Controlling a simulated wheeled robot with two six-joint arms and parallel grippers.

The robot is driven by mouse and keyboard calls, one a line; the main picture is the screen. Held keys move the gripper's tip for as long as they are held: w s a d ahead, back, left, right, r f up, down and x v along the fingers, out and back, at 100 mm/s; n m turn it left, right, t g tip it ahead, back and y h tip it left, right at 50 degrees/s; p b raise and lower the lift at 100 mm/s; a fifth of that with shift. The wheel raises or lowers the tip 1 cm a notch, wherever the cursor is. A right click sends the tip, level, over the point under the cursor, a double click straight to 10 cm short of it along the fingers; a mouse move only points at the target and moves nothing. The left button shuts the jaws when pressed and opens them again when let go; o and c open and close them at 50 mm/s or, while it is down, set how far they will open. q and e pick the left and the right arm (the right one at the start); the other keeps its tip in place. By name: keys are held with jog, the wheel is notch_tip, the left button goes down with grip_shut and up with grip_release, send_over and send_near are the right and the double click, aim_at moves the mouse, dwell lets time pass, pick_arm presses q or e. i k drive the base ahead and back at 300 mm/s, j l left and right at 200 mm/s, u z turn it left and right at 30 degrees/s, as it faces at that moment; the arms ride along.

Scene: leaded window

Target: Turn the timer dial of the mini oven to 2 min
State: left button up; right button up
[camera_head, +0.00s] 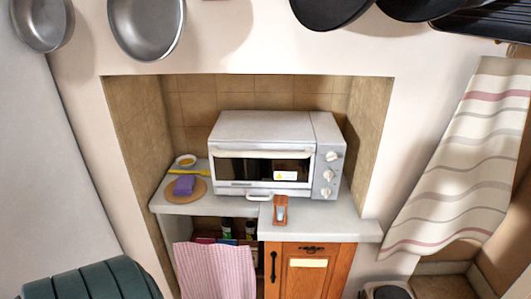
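The white mini oven (262,127) stands on a grey counter inside a tiled wall niche, with its front towards me. Three round light knobs sit in a column on the right front panel: a top knob (332,156), a middle knob (328,174) and a bottom knob (326,191). Their markings and pointer positions are too small to read, so I cannot tell which is the timer dial or its setting. Neither of my grippers is in view.
The counter (340,222) has free room right of the oven. A small brown holder (280,208) stands at its front edge. A purple block (184,186) lies on a round board on the left. A striped cloth (470,165) hangs at right; pans (147,25) hang above.

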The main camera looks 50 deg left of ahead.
aim_at(325, 191)
jog(key=u, duration=1.35)
